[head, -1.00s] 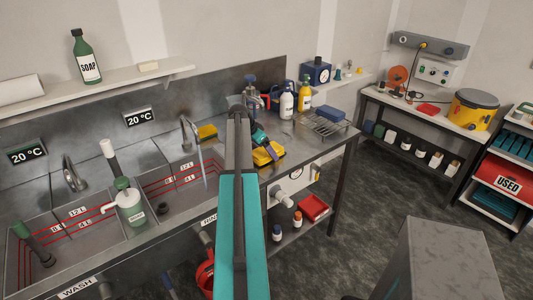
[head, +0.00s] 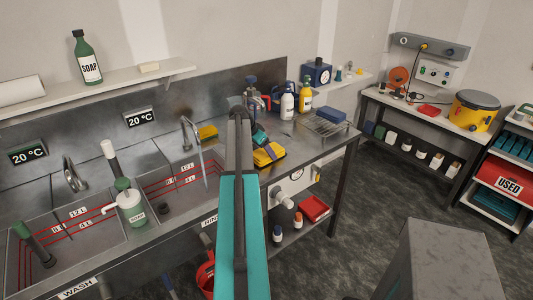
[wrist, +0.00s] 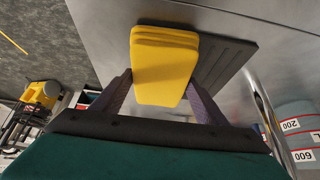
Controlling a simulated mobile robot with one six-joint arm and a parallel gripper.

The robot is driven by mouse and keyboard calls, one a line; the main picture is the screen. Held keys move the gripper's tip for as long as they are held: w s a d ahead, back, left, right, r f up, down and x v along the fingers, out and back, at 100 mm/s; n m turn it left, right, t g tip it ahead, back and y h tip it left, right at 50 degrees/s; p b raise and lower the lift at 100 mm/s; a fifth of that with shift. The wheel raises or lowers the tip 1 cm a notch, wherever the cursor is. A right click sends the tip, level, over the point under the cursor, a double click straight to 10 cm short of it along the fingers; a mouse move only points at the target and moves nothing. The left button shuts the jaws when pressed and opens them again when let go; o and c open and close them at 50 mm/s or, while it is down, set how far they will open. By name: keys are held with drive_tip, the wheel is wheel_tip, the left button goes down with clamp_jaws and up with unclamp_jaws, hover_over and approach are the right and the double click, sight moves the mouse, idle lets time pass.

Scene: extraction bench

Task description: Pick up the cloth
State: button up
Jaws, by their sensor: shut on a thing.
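The yellow folded cloth (wrist: 165,62) sits between the two dark fingers of my gripper (wrist: 160,82) in the wrist view. The fingers press on its left and right sides, and its near end lies inside the jaws. In the head view the cloth (head: 268,157) is on the steel bench right of the sinks, partly covered by my gripper (head: 264,147). A dark ribbed mat (wrist: 226,62) shows under and beside the cloth. I cannot tell whether the cloth is clear of the mat.
A white bottle (head: 287,106) and a yellow bottle (head: 305,95) stand behind the cloth, near a wire rack (head: 322,125) with a blue block (head: 332,115). Sinks (head: 85,245) lie to the left.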

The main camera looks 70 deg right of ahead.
sight(265, 152)
drive_tip(key=shift+r, duration=0.2)
drive_tip(key=shift+r+b, duration=0.9)
drive_tip(key=shift+r, duration=0.5)
drive_tip(key=shift+a+r, duration=0.15)
drive_tip(key=shift+a, duration=0.15)
drive_tip(key=a+b, duration=0.1)
drive_tip(key=a, duration=0.4)
drive_tip(key=a+r+b, duration=0.1)
drive_tip(key=a+b, duration=0.1)
drive_tip(key=a, duration=0.3)
drive_tip(key=s+a+b, duration=0.1)
drive_tip(key=a, duration=0.4)
drive_tip(key=shift+a+r, duration=0.2)
drive_tip(key=shift+r, duration=0.05)
drive_tip(key=shift+o, duration=1.2)
drive_tip(key=shift+c, duration=0.7)
